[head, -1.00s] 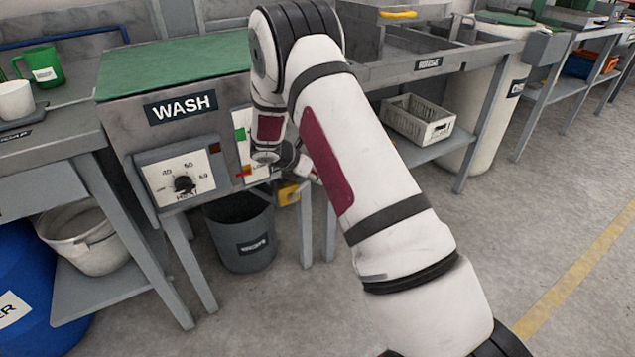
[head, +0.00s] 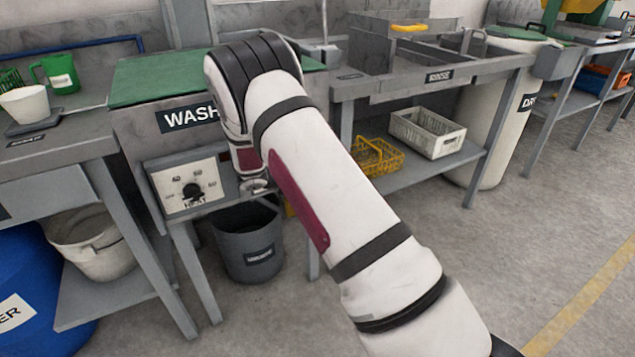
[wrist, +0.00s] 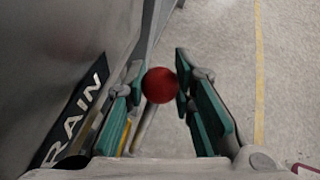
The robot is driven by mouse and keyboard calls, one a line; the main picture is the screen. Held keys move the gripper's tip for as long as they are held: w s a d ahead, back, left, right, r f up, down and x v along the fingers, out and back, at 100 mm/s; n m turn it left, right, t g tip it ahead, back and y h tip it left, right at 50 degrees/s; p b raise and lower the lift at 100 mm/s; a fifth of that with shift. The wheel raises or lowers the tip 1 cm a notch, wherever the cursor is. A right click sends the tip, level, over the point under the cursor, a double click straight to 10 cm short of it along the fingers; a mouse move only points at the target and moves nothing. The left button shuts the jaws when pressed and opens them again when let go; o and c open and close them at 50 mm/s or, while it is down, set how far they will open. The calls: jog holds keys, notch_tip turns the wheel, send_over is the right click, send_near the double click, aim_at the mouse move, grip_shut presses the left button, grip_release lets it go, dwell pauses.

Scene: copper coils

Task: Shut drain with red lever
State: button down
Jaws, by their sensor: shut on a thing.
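The red lever shows in the wrist view as a round red knob (wrist: 159,88) between the two green-padded fingers of my gripper (wrist: 158,74). My gripper is shut on this knob. A dark label ending in "RAIN" (wrist: 72,122) is on the grey tank side at the left of the wrist view. In the head view my arm covers the lever, the drain and the gripper fingers, in front of the wash tank (head: 150,125).
A dark bucket (head: 235,240) stands on the floor below the tank. A heat dial (head: 192,190) is on the tank front. The rinse bench (head: 480,70) is to the right, with a yellow basket (head: 375,158) and a pale crate (head: 428,132) on its shelf. The floor at right is clear.

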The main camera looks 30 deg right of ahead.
jog(key=c, duration=1.3)
grip_release()
jog(key=shift+a, duration=0.15)
jog(key=shift+v, duration=3.85)
jog(key=shift+s, duration=0.1)
jog(key=shift+c, duration=0.3)
